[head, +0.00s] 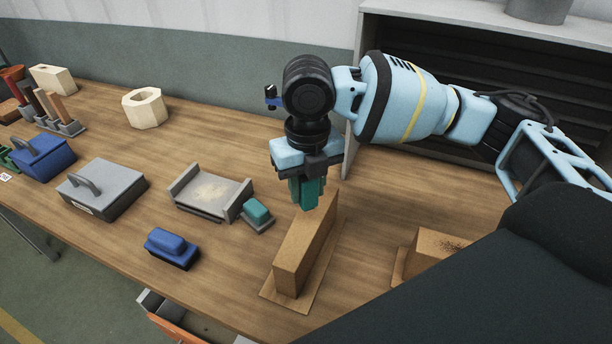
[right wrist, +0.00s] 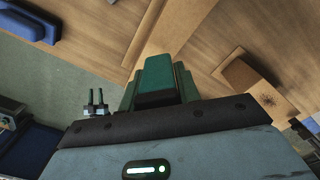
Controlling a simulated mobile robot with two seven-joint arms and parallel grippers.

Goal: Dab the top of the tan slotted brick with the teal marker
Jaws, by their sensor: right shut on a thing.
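A long tan brick (head: 307,247) stands on a thin tan board (head: 286,297) near the front of the table. It also shows in the right wrist view (right wrist: 180,22); I cannot make out a slot in it. My right gripper (head: 307,196) points down over the brick's far end, shut on a teal block-like piece, the teal marker (head: 306,186). The marker also shows in the right wrist view (right wrist: 158,72). I cannot tell whether its lower end touches the brick's top. My left gripper is out of view.
A second tan brick (head: 426,256) with dark specks on top stands to the right. A teal block on a grey base (head: 257,213), a grey tray (head: 212,194) and a blue block (head: 172,247) lie to the left. A grey handled block (head: 105,190) lies farther left.

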